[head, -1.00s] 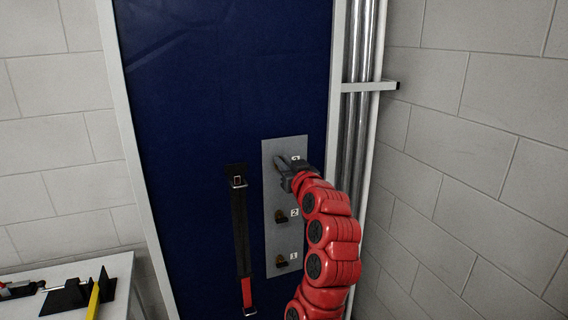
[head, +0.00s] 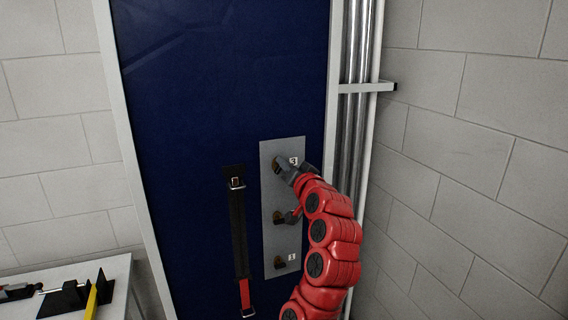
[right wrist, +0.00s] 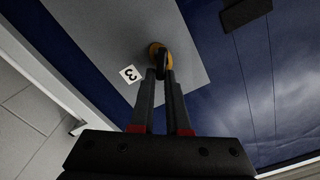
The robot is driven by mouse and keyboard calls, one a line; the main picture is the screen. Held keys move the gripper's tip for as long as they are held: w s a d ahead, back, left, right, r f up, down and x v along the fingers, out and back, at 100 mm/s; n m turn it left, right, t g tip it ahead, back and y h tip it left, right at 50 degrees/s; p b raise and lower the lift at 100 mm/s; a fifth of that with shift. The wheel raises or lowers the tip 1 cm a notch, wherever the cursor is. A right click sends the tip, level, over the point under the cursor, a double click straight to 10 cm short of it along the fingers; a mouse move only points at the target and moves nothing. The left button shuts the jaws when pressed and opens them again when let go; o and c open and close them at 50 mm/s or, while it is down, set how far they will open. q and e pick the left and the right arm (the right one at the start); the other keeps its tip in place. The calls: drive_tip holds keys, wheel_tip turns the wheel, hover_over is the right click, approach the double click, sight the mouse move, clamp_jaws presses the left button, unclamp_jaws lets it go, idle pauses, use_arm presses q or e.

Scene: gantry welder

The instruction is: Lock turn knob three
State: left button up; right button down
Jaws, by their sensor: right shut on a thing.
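Turn knob three (head: 277,161) is at the top of a grey plate (head: 268,190) on the blue panel, beside a label with a 3. In the right wrist view the knob (right wrist: 161,57) shows a dark handle on a brass-coloured base. My right gripper (head: 283,165) is at this knob, its two fingers shut on the handle. In the right wrist view the fingertips (right wrist: 161,75) meet the handle's near end. Knob two (head: 279,217) and knob one (head: 280,262) are below on the same plate. My left gripper is not in view.
A black and red strap (head: 240,230) hangs left of the plate. Metal pipes (head: 359,100) with a bracket run up the right side near the block wall. A table (head: 118,275) with tools is at the lower left.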

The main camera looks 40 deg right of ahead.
drive_tip(key=shift+d+f+m+p, duration=0.1)
drive_tip(key=shift+f+m+p, duration=0.15)
drive_tip(key=shift+m+p, duration=1.15)
drive_tip(key=shift+d+f+m+p, duration=0.2)
drive_tip(key=shift+m+p, duration=0.3)
drive_tip(key=shift+m, duration=1.7)
drive_tip(key=shift+d+f+m+p, duration=0.1)
drive_tip(key=shift+f+m+p, duration=0.2)
drive_tip(key=shift+m+p, duration=1.1)
drive_tip(key=shift+m+b, duration=0.4)
drive_tip(key=shift+m, duration=0.1)
drive_tip(key=c, duration=0.9)
unclamp_jaws()
drive_tip(key=shift+s, duration=0.15)
